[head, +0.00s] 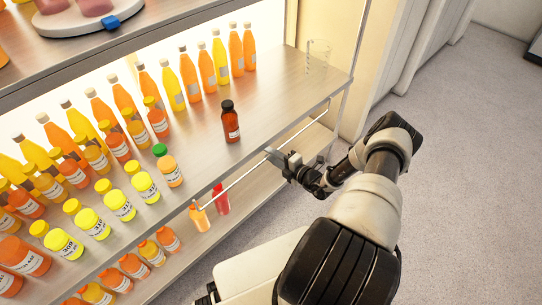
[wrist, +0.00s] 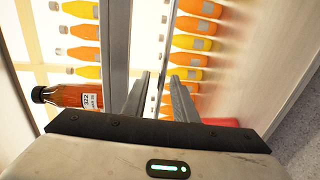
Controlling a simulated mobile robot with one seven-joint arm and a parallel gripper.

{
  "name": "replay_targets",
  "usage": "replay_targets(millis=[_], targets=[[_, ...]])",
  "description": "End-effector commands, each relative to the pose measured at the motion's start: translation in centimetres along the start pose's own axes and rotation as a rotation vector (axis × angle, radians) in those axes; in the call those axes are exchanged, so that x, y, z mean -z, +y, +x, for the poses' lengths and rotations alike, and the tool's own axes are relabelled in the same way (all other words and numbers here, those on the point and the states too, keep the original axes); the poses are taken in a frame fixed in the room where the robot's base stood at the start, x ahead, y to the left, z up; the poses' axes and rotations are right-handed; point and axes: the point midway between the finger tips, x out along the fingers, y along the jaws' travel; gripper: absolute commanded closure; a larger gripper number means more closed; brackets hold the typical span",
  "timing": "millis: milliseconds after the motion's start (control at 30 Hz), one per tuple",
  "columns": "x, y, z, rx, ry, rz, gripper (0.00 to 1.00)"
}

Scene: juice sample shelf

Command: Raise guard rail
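The guard rail (head: 305,124) is a thin pale bar along the front of the shelf, slightly below the front edge of the upper shelf board (head: 285,90). It slants from upper right to lower left in the head view. My gripper (head: 272,155) is at the middle of the rail and hides a short piece of it. In the wrist view my gripper (wrist: 160,85) has its two fingers apart, with a gap between them. A thin light strip runs between or behind the fingers; I cannot tell whether it is the rail or whether they touch it.
A brown bottle with a black cap (head: 231,123) stands alone near the shelf front, left of my gripper; it also shows in the wrist view (wrist: 68,97). Rows of juice bottles fill the left. A clear beaker (head: 317,62) stands at the right end. The floor (head: 450,150) at right is clear.

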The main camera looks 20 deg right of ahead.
Motion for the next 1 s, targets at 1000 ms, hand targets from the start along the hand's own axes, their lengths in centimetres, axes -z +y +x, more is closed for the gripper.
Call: replay_targets(millis=[1000], targets=[[-0.01,0.03,0.05,-0.001,0.000,-0.001,1.00]])
